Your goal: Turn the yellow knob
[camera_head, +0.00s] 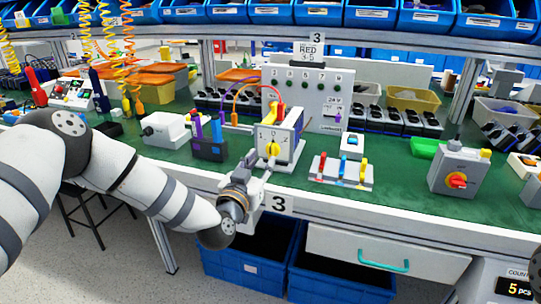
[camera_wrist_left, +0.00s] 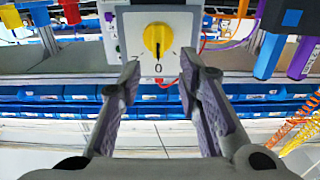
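The yellow knob (camera_head: 272,149) is on the front of a white switch box (camera_head: 291,140) with a dial marked 1, 0 and 2. In the left wrist view the knob (camera_wrist_left: 157,39) appears upside down, its dark mark pointing at the 0. My left gripper (camera_head: 262,173) is just in front of and below the knob in the head view. In the left wrist view my left gripper (camera_wrist_left: 158,75) has its fingers apart with nothing between them. The knob lies beyond the fingertips, not between them. My right gripper is not in view.
A panel with red, blue and yellow levers (camera_head: 341,171) stands right of the switch box. Purple and blue plugs sit in a dark holder (camera_head: 209,148) to its left. A grey box with a red knob (camera_head: 459,171) is further right. Blue bins (camera_head: 245,252) are below the table edge.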

